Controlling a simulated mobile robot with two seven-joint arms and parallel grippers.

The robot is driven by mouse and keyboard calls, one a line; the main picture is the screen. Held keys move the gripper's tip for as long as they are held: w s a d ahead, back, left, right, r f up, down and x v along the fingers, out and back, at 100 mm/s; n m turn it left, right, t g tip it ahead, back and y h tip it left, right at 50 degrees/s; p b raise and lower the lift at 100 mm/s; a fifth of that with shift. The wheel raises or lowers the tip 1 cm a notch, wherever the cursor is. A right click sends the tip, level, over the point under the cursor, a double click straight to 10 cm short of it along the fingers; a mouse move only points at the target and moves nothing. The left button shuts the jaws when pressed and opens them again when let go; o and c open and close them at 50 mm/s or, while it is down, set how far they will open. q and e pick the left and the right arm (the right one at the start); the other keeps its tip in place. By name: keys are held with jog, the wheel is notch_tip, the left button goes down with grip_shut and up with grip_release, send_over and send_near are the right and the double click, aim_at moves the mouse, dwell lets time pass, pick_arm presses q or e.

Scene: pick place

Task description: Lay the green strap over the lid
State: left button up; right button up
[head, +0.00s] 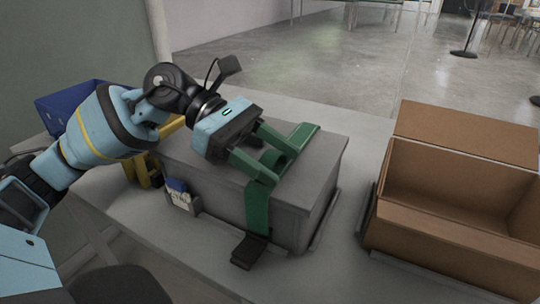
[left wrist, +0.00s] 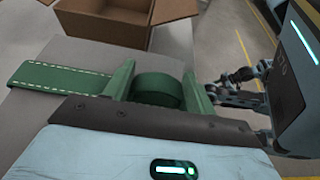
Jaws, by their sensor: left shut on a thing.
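The green strap (head: 257,207) runs down the front side of the grey box and across its lid (head: 318,160). A black buckle-like end (head: 249,250) lies at the foot of the box. The strap's flat, white-stitched part (left wrist: 62,77) lies on the lid in the left wrist view. My left gripper (head: 267,160) is over the lid, its green fingers shut on the curled part of the strap. This curl (left wrist: 157,90) shows between the fingers (left wrist: 160,88) in the left wrist view. The gripper hides part of the lid. My right gripper is not in view.
An open cardboard box (head: 455,195) stands to the right of the grey box, with a gap between. A blue bin (head: 70,107) is at the back left. A small holder with white and blue items (head: 180,197) is at the grey box's left front.

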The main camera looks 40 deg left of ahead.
pick_arm(q)
jog(key=shift+f, duration=0.1)
jog(key=o, duration=1.1)
jog(key=shift+w, duration=0.15)
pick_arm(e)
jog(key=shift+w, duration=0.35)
pick_arm(q)
jog(key=shift+a, duration=0.5)
jog(key=v, duration=0.5)
jog(key=shift+a+r, duration=0.1)
jog(key=shift+r, duration=0.1)
jog(key=shift+s+a+r, duration=0.3)
jog(key=shift+s+a, duration=0.05)
jog(key=shift+a, duration=0.25)
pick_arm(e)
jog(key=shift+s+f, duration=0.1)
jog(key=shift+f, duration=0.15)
